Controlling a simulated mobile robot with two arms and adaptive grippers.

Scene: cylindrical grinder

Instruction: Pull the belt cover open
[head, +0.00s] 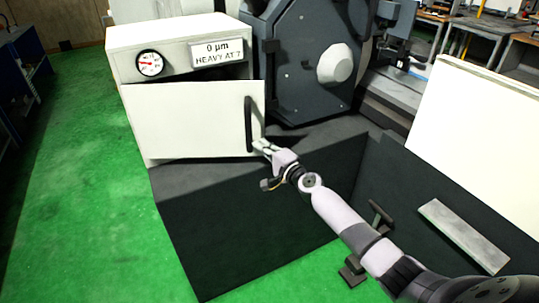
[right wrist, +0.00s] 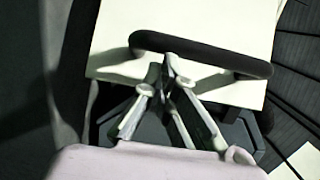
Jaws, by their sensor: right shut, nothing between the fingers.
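The belt cover (head: 195,120) is a white panel on the front of a white cabinet, with a dark gap along its top edge, so it stands ajar. A black vertical handle (head: 248,122) sits near its right edge. My right gripper (head: 259,146) is at the handle's lower end, its fingers together. In the right wrist view the black handle (right wrist: 205,56) crosses ahead of the right gripper (right wrist: 169,62). The fingertips meet at the bar with nothing gripped; I cannot tell whether they touch it. My left gripper is not in view.
The cabinet (head: 180,37) carries a round gauge (head: 150,63) and a sign (head: 215,52). A dark grinder housing (head: 308,65) stands close right of the cover. A dark machine base (head: 250,220) lies below. Green floor (head: 80,190) is clear at left.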

